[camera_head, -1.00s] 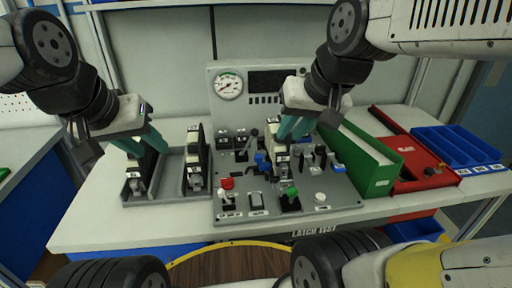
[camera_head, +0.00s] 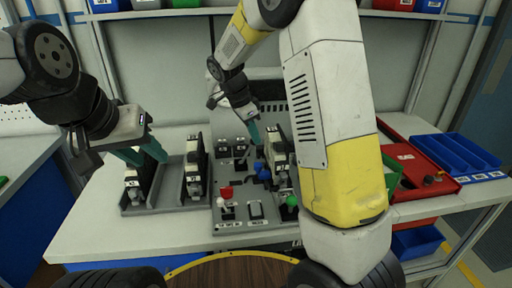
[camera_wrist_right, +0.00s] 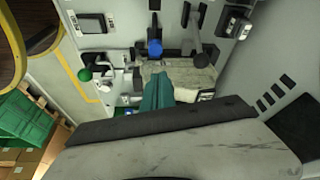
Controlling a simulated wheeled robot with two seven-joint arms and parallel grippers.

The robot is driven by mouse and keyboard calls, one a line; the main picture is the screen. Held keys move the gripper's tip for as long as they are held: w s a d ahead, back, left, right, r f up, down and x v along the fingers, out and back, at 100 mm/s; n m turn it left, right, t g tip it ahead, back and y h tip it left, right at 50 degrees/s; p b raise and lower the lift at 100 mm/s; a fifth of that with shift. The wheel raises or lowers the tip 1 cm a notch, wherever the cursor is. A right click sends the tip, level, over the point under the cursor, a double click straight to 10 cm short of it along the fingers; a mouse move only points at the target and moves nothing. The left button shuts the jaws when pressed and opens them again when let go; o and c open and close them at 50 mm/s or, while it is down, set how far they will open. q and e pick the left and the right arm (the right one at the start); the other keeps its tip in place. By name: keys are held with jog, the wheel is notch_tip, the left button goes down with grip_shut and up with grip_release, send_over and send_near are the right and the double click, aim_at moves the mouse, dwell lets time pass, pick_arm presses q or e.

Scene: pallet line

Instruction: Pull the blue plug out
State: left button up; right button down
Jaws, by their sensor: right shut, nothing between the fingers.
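The blue plug (camera_head: 262,172) is on the grey panel, partly crowded by neighbouring parts in the head view. In the right wrist view a round blue part (camera_wrist_right: 154,47) shows just beyond the fingertips, apart from them; I take it for the plug. My right gripper (camera_head: 254,138) is shut and empty, above the panel just behind and left of a pale block (camera_head: 278,148). Its teal fingers also show in the right wrist view (camera_wrist_right: 158,92), together over a pale surface. My left gripper (camera_head: 142,156) has its fingers apart, above the left module in the grey tray.
The grey panel (camera_head: 232,238) carries a red knob (camera_head: 226,191), a green knob (camera_head: 291,201), levers and sockets. A grey tray (camera_head: 165,207) with upright modules stands left of it. My right arm hides much of the panel's right side. A red case and blue bin (camera_head: 455,155) stand right.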

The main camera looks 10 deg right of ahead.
send_over(263, 171)
notch_tip(263, 171, down, 9)
jog(key=shift+f, duration=0.2)
jog(key=shift+a, duration=1.8)
